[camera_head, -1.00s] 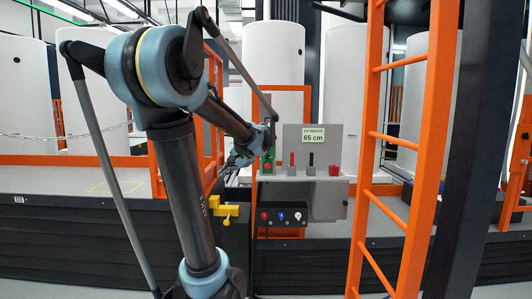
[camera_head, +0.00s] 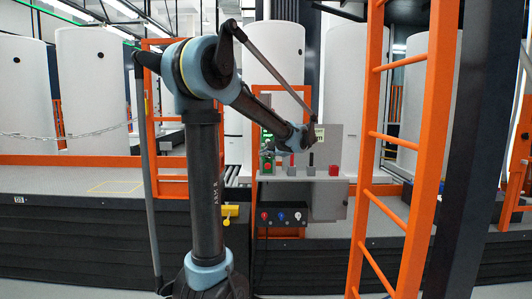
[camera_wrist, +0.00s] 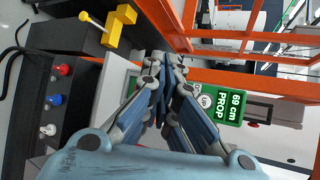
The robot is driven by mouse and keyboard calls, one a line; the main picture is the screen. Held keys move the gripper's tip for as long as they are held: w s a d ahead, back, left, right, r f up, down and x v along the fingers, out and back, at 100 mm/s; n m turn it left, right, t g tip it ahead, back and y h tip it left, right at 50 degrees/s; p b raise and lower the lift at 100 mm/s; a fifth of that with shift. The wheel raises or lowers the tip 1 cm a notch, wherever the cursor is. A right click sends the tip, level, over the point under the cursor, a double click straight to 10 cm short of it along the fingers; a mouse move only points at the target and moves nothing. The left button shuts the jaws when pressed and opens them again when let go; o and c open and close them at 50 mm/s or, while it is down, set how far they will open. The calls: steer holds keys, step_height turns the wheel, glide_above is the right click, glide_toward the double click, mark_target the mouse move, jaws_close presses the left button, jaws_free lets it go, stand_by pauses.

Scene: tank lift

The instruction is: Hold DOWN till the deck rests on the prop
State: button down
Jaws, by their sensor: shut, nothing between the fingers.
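My gripper (camera_wrist: 160,100) is shut and empty in the wrist view. Its fingers point at a green panel (camera_wrist: 232,105) reading "69 cm PROP" and partly cover its labels; I cannot tell whether they touch a button. In the head view, my gripper (camera_head: 273,149) is at the green control box (camera_head: 267,140), above a red button (camera_head: 267,168). The grey deck (camera_head: 60,186) with dark pleated sides is at the left. A yellow block with a knob (camera_head: 230,212) is at its edge, also in the wrist view (camera_wrist: 118,26). Whether the deck touches a prop cannot be told.
A shelf (camera_head: 300,176) carries small red and dark switches. Below it a black box (camera_head: 282,217) has red, blue and white knobs. An orange ladder (camera_head: 418,170) and dark post (camera_head: 455,170) stand at the right. Orange rails and white tanks (camera_head: 95,90) are behind.

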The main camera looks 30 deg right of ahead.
steer(key=shift+w, duration=0.1)
steer(key=w+d, duration=0.4)
steer(key=w, duration=0.3)
steer(key=shift+w+d, duration=0.15)
steer(key=shift+d, duration=0.1)
steer(key=shift+w+d, duration=0.1)
stand_by(1.5)
steer(key=shift+w+d, duration=0.15)
steer(key=shift+w+d, duration=0.25)
steer(key=shift+w, duration=0.2)
stand_by(1.1)
steer(key=shift+s+a, duration=0.1)
steer(key=shift+s, duration=0.1)
stand_by(1.4)
steer(key=shift+s+a, duration=0.4)
steer(key=shift+s, duration=0.2)
steer(key=shift+s, duration=0.1)
steer(key=shift+s+a, duration=0.45)
steer(key=shift+s, duration=0.25)
steer(key=shift+s+a, duration=0.4)
steer(key=shift+s, duration=0.25)
steer(key=shift+s+a, duration=0.45)
steer(key=shift+s, duration=0.25)
